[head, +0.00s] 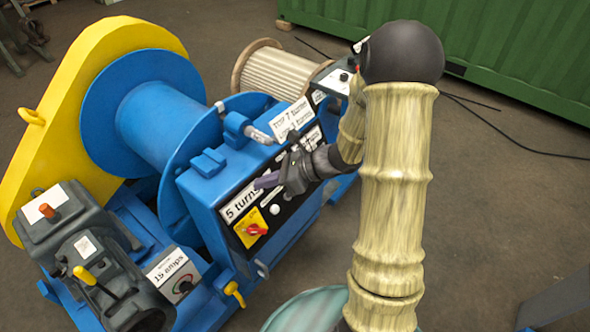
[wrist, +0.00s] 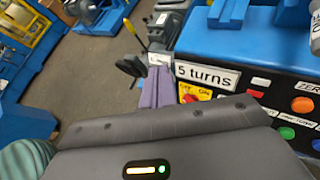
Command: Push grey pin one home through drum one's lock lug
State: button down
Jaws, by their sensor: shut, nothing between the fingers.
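Drum one appears to be the large blue drum (head: 160,122) in the head view, beside a yellow guard. A blue lug (head: 236,127) stands at the drum's right edge, on top of the blue cabinet. A light grey pin (head: 258,135) sticks out of the lug to the right; how deep it sits cannot be told. My gripper (head: 267,181) is shut and empty, its purple fingers in front of the cabinet's panel, below and apart from the pin. The fingers (wrist: 158,88) also show in the wrist view, left of the "5 turns" label.
The blue cabinet (head: 208,190) carries a "5 turns" label (head: 240,203), a red switch on yellow (head: 252,229) and buttons close to my gripper. A pale ribbed drum (head: 275,70) stands behind. A grey gearbox (head: 75,232) sits front left. Floor at right is open.

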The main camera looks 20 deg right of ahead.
jog(key=w+d+f+m+t+b, duration=0.3)
jog(key=w+d+f+m+t, duration=0.15)
jog(key=w+m, duration=0.2)
jog(key=m+t+h+b, duration=0.2)
jog(key=m+t+b, duration=0.1)
jog(key=m+t, duration=0.4)
send_near(271, 143)
jog(key=shift+w+r+n+g, duration=0.1)
jog(key=shift+w+n+g, duration=0.15)
jog(key=shift+w, duration=0.05)
jog(key=shift+w+a, duration=0.1)
jog(key=shift+a, duration=0.05)
jog(key=shift+x, duration=2.9)
jog(key=shift+w+a, duration=0.3)
jog(key=shift+w, duration=0.1)
jog(key=shift+v, duration=1.55)
